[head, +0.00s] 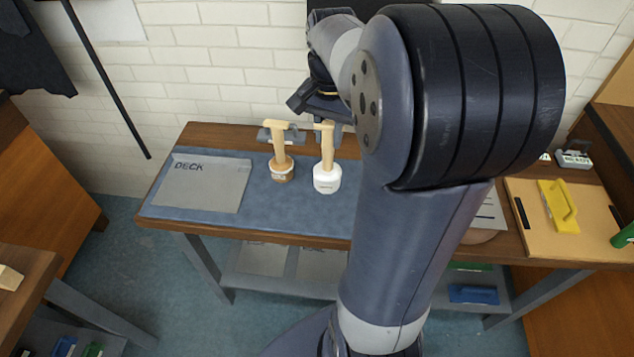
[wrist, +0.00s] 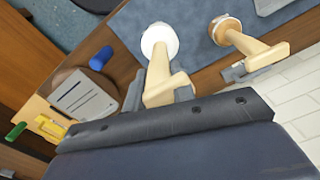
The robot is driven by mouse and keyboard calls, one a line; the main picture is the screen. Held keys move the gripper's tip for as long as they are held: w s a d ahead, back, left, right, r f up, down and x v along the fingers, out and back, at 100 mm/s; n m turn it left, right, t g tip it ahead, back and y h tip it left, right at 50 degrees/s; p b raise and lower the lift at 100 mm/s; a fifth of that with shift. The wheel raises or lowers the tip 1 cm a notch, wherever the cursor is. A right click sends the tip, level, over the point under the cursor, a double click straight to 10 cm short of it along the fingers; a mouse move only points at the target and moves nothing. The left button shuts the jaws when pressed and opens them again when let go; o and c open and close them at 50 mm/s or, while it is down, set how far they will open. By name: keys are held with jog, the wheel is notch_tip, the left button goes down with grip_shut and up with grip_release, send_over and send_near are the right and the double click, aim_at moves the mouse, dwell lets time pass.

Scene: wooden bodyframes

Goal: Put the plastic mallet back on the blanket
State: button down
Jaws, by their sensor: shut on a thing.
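The plastic mallet (head: 327,180) has a white head and a pale handle with a crosspiece at the top. It also shows in the wrist view (wrist: 159,41), head pointing away from me. My gripper (wrist: 160,92) is shut on its handle, with grey fingers on either side. In the head view the mallet hangs upright, head down, over the blue-grey blanket (head: 285,213) on the bench. Whether its head touches the blanket I cannot tell. My arm hides much of the gripper and the blanket's right part.
A similar mallet with a brown head (head: 282,172) stands close left, near a grey bracket. A grey DECK panel (head: 208,185) lies at the blanket's left. A board with a yellow tool (head: 558,206) is at the right. The blanket's front middle is clear. A brick wall is behind.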

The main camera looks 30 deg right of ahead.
aim_at(328, 160)
notch_tip(328, 160, down, 8)
jog(key=shift+r, duration=0.15)
dwell(0.3)
jog(key=c, duration=1.2)
grip_release()
notch_tip(328, 160, up, 12)
jog(key=shift+r, duration=0.1)
